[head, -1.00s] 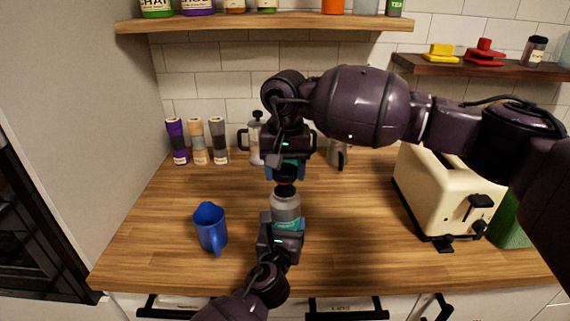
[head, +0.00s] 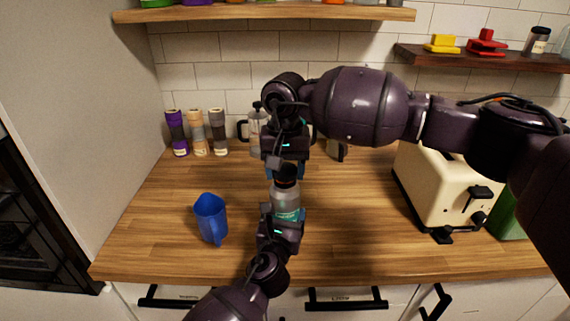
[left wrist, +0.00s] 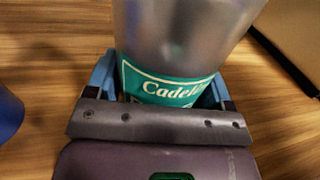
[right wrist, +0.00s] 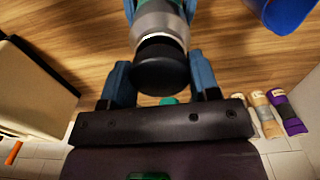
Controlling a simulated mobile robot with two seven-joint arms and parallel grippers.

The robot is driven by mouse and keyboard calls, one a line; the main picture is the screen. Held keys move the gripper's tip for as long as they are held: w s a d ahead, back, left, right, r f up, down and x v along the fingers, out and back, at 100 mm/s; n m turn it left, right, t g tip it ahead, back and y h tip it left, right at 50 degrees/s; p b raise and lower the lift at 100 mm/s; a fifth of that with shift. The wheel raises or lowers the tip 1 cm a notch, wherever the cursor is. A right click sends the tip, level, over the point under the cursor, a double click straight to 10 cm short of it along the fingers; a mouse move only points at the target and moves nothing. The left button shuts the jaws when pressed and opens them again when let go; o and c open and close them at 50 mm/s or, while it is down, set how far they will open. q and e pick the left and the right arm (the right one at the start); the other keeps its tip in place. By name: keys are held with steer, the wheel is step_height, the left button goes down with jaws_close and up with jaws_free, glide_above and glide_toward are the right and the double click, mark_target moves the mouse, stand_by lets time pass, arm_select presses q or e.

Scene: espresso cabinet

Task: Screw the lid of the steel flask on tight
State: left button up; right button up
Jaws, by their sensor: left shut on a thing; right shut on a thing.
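The steel flask (head: 286,200) stands upright above the counter, grey with a teal label band. It also shows in the left wrist view (left wrist: 180,35). My left gripper (head: 283,218) is shut around its body at the label. The black lid (right wrist: 160,66) sits on top of the flask, with a thin pale ring under it; how tight it is cannot be seen. My right gripper (head: 286,170) comes from above, its blue fingers on either side of the lid and shut on it. In the head view it partly hides the lid (head: 286,183).
A blue mug (head: 210,220) stands left on the wooden counter (head: 150,250). A cream toaster (head: 440,190) is to the right. Several grinders (head: 198,134) and a glass press (head: 256,130) stand at the back. A shelf (head: 270,17) runs above.

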steer(key=shift+s+f, duration=0.1)
steer(key=shift+f, duration=0.8)
stand_by(1.3)
steer(key=shift+r, duration=0.3)
steer(key=shift+d+f, duration=0.1)
steer(key=shift+f, duration=0.5)
stand_by(2.3)
steer(key=shift+r, duration=0.45)
steer(key=shift+r, duration=0.6)
stand_by(0.8)
steer(key=shift+f, duration=0.4)
stand_by(0.3)
